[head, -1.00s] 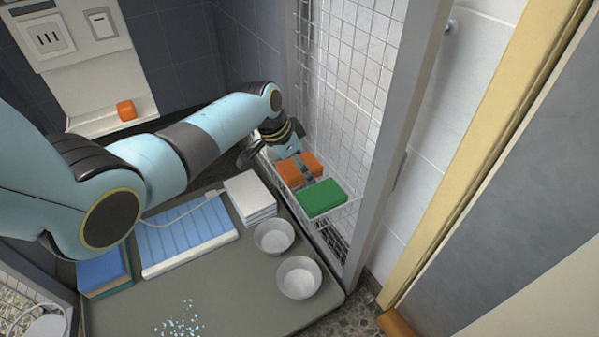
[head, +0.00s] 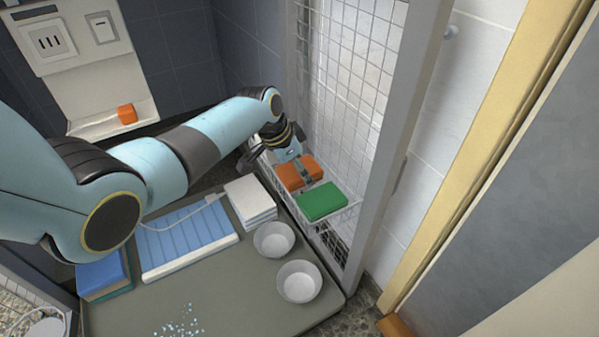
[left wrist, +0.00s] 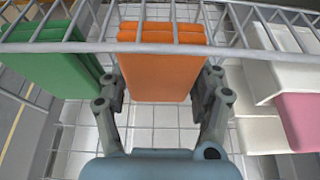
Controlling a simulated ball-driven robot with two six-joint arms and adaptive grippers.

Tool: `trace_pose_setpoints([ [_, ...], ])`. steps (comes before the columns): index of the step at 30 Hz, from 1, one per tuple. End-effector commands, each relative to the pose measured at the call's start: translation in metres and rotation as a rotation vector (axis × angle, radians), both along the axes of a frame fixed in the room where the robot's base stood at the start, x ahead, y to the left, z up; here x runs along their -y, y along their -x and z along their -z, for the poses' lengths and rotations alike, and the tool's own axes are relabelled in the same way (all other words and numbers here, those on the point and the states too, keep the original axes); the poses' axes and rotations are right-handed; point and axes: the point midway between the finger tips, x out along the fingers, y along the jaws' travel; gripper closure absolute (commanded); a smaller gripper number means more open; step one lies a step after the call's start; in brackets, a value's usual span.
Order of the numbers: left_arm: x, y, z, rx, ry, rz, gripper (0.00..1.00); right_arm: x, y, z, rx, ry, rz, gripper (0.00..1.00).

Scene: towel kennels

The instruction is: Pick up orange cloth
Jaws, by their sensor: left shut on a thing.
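The orange cloth (head: 289,178) is a folded block on the wire shelf, beside the green cloth (head: 322,201). My left gripper (head: 304,174) reaches in from the left over the orange cloth and partly hides it. In the left wrist view, the two fingers of the left gripper (left wrist: 160,92) press on opposite sides of the orange cloth (left wrist: 160,72), near its edge toward me. The gripper is shut on it. My right gripper is in neither view.
The wire shelf (head: 345,222) has a raised rail, also crossing the left wrist view (left wrist: 90,47). White cloths (left wrist: 262,85) and a pink cloth (left wrist: 300,118) lie right of the orange cloth there. White bowls (head: 299,280) and a white stack (head: 250,198) stand on the grey table (head: 235,300).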

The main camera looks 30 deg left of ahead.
Motion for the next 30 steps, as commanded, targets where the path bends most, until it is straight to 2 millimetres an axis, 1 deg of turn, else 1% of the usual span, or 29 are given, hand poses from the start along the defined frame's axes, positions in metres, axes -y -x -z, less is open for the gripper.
trace_pose_setpoints([
  [5,0.001,0.002,0.002,-0.006,0.002,0.000,0.68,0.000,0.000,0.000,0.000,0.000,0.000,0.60],
  [10,0.001,0.002,-0.004,-0.006,0.002,0.000,0.68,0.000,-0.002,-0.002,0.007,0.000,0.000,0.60],
  [14,0.001,0.001,-0.014,-0.003,0.002,0.000,0.68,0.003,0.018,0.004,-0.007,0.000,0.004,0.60],
  [17,0.001,0.000,-0.026,0.000,0.001,0.000,0.68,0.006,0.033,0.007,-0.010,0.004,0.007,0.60],
  [18,0.000,0.000,-0.039,0.002,0.001,0.001,0.68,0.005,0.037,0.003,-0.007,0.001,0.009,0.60],
  [19,0.000,-0.001,-0.048,0.003,0.001,0.001,0.68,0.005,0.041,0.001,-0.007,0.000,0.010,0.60],
  [20,0.003,0.002,-0.054,0.002,0.002,0.001,0.68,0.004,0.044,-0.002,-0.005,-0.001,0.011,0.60],
  [21,0.011,0.011,-0.058,0.001,0.005,0.002,0.68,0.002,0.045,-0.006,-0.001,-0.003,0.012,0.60],
  [24,0.024,0.029,-0.070,0.001,0.005,0.002,0.68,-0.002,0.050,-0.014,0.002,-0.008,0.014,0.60],
  [30,0.048,0.058,-0.091,-0.001,0.003,0.000,0.68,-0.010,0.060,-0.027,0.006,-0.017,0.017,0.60],
])
